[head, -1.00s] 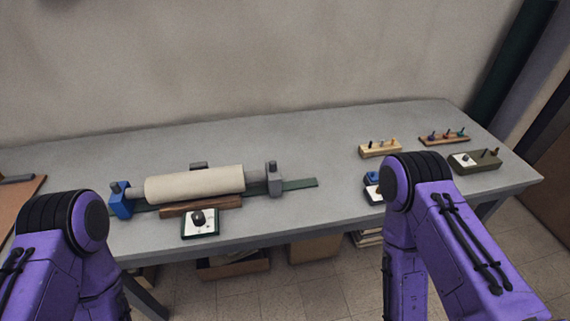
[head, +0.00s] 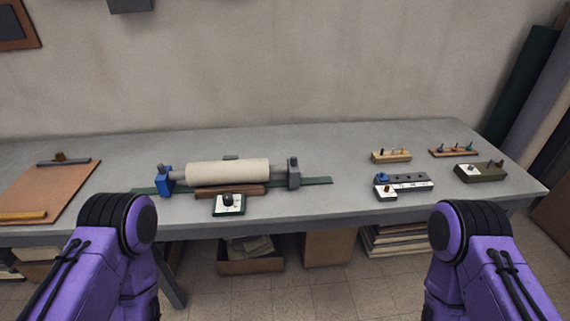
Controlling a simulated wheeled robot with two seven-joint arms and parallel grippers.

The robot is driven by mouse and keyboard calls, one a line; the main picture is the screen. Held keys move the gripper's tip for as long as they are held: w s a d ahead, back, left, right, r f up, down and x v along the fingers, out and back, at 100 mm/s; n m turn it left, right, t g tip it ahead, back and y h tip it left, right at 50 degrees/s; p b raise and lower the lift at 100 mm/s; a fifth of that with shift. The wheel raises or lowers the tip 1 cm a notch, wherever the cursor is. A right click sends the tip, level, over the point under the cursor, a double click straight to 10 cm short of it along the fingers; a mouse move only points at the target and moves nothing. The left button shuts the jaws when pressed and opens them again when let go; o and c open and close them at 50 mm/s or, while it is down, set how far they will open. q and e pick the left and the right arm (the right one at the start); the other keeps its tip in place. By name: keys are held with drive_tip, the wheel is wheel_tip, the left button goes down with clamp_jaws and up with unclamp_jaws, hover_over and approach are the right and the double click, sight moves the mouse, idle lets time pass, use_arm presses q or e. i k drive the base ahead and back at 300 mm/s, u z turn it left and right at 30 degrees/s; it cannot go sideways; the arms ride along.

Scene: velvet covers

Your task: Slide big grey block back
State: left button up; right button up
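The big grey block (head: 294,173) stands upright on a dark green rail (head: 318,181) on the workbench, at the right end of a cream roller (head: 228,172). A blue block (head: 164,180) stands at the roller's left end on the same rail. The roller lies level between the two blocks, above a brown wooden piece (head: 230,191). My left and right grippers are outside the frame.
A white-topped box with a black knob (head: 229,204) sits in front of the roller. A brown board (head: 48,190) lies at left. A grey unit with a blue knob (head: 404,181), peg racks (head: 391,156) and an olive box (head: 481,171) stand at right.

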sight(294, 172)
drive_tip(key=u, duration=0.7)
drive_tip(key=i, duration=0.4)
